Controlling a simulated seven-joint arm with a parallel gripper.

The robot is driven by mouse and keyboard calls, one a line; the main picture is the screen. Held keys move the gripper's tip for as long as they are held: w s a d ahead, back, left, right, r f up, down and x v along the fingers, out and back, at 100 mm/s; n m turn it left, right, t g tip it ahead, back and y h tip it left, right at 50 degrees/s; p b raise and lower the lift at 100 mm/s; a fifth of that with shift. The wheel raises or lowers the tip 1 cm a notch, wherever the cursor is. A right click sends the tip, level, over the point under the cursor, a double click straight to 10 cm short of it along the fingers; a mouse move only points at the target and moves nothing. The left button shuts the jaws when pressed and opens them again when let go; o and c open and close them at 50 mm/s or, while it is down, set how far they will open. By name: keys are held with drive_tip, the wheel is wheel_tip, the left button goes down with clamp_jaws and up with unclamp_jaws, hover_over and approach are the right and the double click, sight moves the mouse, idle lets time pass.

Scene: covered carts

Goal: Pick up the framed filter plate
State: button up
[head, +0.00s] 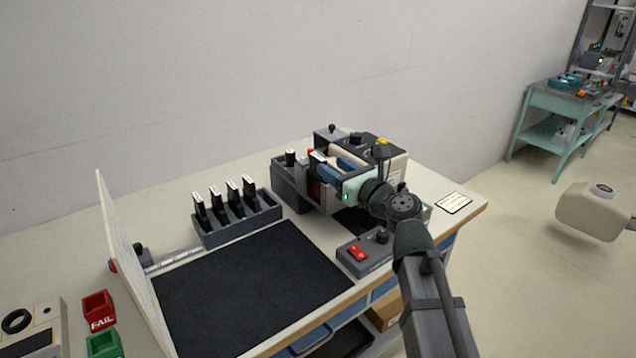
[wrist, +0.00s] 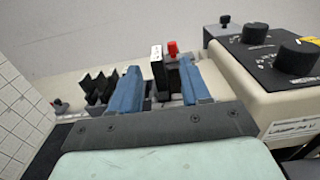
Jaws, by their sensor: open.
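Several upright black plates with white top labels (head: 232,190) stand in a dark slotted rack (head: 240,227); they look like framed filter plates. A similar dark plate with a white edge (wrist: 157,66) stands upright by the grey machine, and its white top shows in the head view (head: 318,156). My gripper (wrist: 163,75) is open, its blue fingers pointing toward this plate. In the wrist view the plate appears between the fingertips, with gaps on both sides. I cannot tell whether it is within their reach. Its lower part is hidden.
A red knob (wrist: 172,48) rises close beside the plate. A machine with black dials (wrist: 270,45) is right of my fingers. A black mat (head: 250,290) lies clear in front of the rack. A red-switch box (head: 357,252) stands near the front edge.

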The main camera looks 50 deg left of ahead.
sight(325, 163)
drive_tip(key=shift+s+a, duration=0.2)
drive_tip(key=shift+a, duration=3.1)
clamp_jaws()
